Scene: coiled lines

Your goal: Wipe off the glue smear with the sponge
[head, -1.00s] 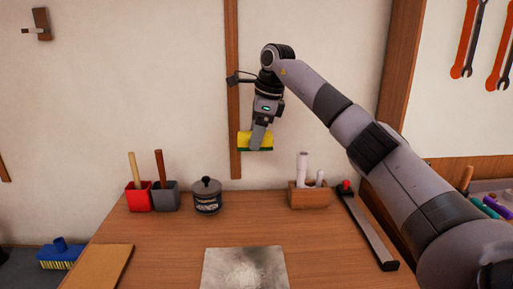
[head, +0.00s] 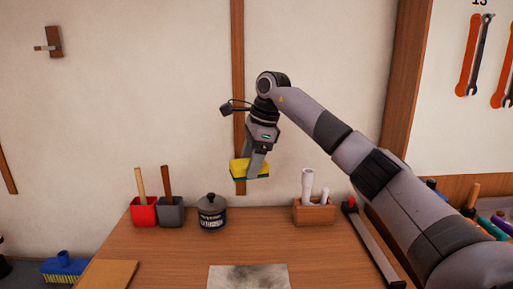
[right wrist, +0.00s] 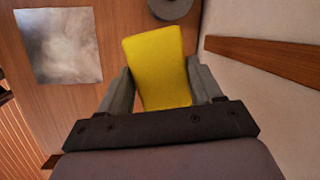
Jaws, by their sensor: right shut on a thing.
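My right gripper (head: 254,167) is shut on the yellow and green sponge (head: 241,168) and holds it in the air above the back of the table. In the right wrist view the sponge (right wrist: 159,68) sits between the two fingers of the gripper (right wrist: 163,85). A pale square plate with a blurry greyish smear (head: 250,277) lies on the table at the front middle. It also shows in the right wrist view (right wrist: 60,45), apart from the sponge. My left gripper is not in view.
On the table (head: 165,245) stand a red cup (head: 144,212) and a grey cup (head: 171,213) with handles, a dark lidded jar (head: 211,212), a wooden holder (head: 314,212) with white tubes and a long dark bar (head: 372,245). The table's middle is clear.

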